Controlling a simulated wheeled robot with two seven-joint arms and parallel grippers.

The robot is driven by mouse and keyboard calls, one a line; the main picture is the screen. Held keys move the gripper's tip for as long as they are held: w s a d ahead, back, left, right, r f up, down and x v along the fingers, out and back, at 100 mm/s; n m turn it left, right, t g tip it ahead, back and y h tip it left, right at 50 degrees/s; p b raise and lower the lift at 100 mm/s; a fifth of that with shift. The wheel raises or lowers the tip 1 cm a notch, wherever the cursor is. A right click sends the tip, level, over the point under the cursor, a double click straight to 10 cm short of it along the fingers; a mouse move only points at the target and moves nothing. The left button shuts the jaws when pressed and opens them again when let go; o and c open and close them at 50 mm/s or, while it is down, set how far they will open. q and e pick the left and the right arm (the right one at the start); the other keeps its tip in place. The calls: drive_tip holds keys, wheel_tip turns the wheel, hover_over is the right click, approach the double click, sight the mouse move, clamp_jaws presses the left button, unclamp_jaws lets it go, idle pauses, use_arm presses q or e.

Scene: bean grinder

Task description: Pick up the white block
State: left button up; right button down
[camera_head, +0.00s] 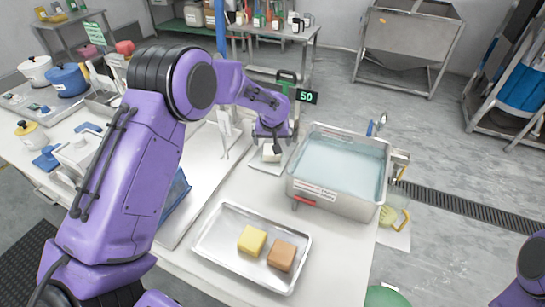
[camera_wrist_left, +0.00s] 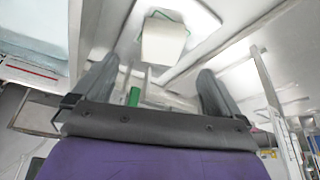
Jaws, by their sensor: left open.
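The white block (camera_head: 271,153) sits on a small pale plate beside the water basin, partly hidden under my left gripper (camera_head: 274,143). In the left wrist view the white block (camera_wrist_left: 163,43) lies ahead of the fingertips, roughly between their lines, on a plate with a green outline. My left gripper (camera_wrist_left: 158,75) is open, with a finger to each side and nothing between them. In the head view it hangs just above the block; whether it touches cannot be told. My right gripper is out of view.
A metal basin of water (camera_head: 338,195) stands right of the block. A metal tray (camera_head: 215,245) with a yellow block (camera_head: 252,240) and a brown block (camera_head: 282,255) lies nearer. A green display reading 50 (camera_head: 307,96) stands behind. Pots (camera_head: 67,80) crowd the left.

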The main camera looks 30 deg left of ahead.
sight(272, 152)
use_arm(q)
drive_tip(key=p+x, duration=0.1)
drive_tip(key=x, duration=0.3)
drive_tip(key=p+x, duration=0.1)
drive_tip(key=x, duration=0.3)
drive_tip(key=shift+w+a+f+p, duration=0.15)
drive_tip(key=shift+w+a+p, duration=0.1)
drive_tip(key=shift+w+p, duration=0.1)
drive_tip(key=shift+f, duration=0.25)
